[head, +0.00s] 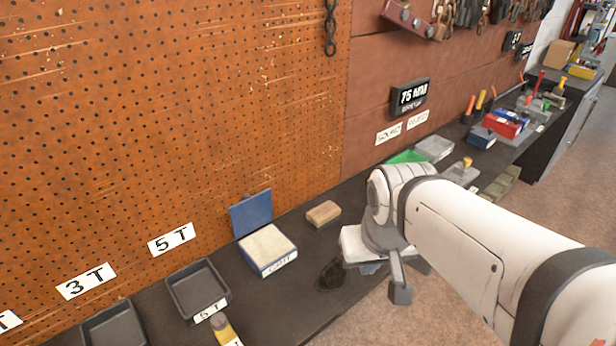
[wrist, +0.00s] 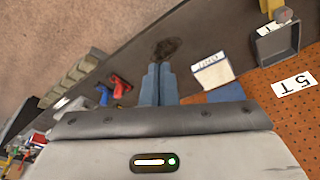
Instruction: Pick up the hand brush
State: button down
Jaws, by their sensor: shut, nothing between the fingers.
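A wooden block (head: 323,213) lies flat on the dark bench near the pegboard, right of the white-topped box; it may be the hand brush, but I see no bristles and cannot be sure. It does not show in the wrist view, where my gripper body covers much of the picture. My gripper (wrist: 158,72) has its two blue fingers together, with nothing between them.
A dark patch (head: 333,275) marks the bench beside my gripper. The white-topped box (head: 268,249) has a raised blue lid (head: 251,213). A black tray (head: 197,289) stands left. Pegboard (head: 180,110) bounds the back.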

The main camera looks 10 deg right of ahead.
aim_at(321, 218)
jog(key=u, duration=3.1)
jog(key=k, duration=1.45)
jog(key=z, duration=2)
jog(key=i, duration=1)
